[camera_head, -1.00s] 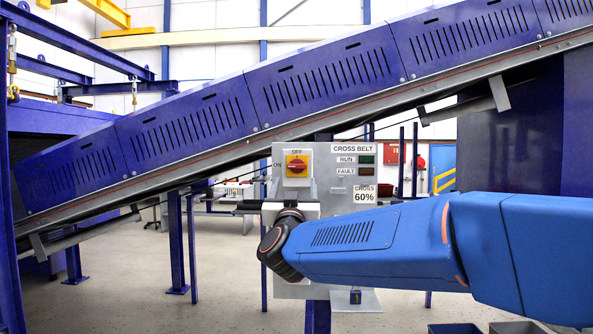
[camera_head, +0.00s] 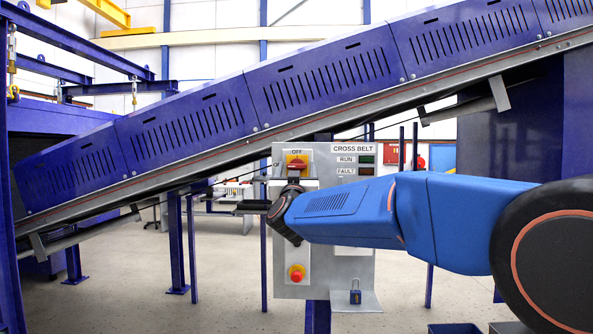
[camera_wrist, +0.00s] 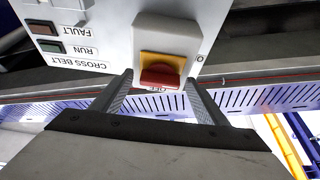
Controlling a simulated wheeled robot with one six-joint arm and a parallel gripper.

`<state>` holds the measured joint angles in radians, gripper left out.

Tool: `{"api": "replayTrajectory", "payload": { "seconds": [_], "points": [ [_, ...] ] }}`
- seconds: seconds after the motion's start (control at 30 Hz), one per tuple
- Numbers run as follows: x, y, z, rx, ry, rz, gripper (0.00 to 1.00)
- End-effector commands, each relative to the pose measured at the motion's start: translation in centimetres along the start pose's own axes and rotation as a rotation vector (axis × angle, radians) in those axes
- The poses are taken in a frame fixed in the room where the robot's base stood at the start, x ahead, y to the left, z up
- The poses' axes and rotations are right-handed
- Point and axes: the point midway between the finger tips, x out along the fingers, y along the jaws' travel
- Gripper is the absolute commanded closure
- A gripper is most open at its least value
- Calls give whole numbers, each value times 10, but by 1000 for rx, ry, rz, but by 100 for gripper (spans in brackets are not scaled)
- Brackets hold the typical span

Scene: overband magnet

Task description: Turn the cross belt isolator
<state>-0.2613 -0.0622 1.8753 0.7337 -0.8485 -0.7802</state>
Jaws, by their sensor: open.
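The cross belt isolator (camera_head: 297,163) is a red rotary handle on a yellow plate, high on the grey control panel (camera_head: 325,185). An OFF label sits above it and ON to its left. In the wrist view, which is upside down, the red handle (camera_wrist: 160,77) shows between my two fingers. My gripper (camera_wrist: 159,82) is open, one finger each side of the handle, with visible gaps. In the head view my gripper (camera_head: 293,182) is just below the isolator, partly hidden by my wrist. I cannot tell the handle's exact angle.
A red stop button (camera_head: 296,273) is lower on the panel. RUN (camera_head: 367,159) and FAULT (camera_head: 367,171) lamps are at its upper right. A padlock (camera_head: 355,296) sits below. The blue inclined conveyor (camera_head: 240,115) passes behind. My arm covers the panel's right middle.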

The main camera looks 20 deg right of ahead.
Motion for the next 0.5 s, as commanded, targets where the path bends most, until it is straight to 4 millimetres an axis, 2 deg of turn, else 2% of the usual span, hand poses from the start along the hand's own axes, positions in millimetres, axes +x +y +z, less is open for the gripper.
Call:
{"api": "replayTrajectory", "payload": {
  "seconds": [0.07,0.23,0.5],
  "points": [
    [0,0,0,0,0,0,33],
    [0,0,0,0,0,0,73],
    [0,0,0,14,0,6,74]
  ]
}}
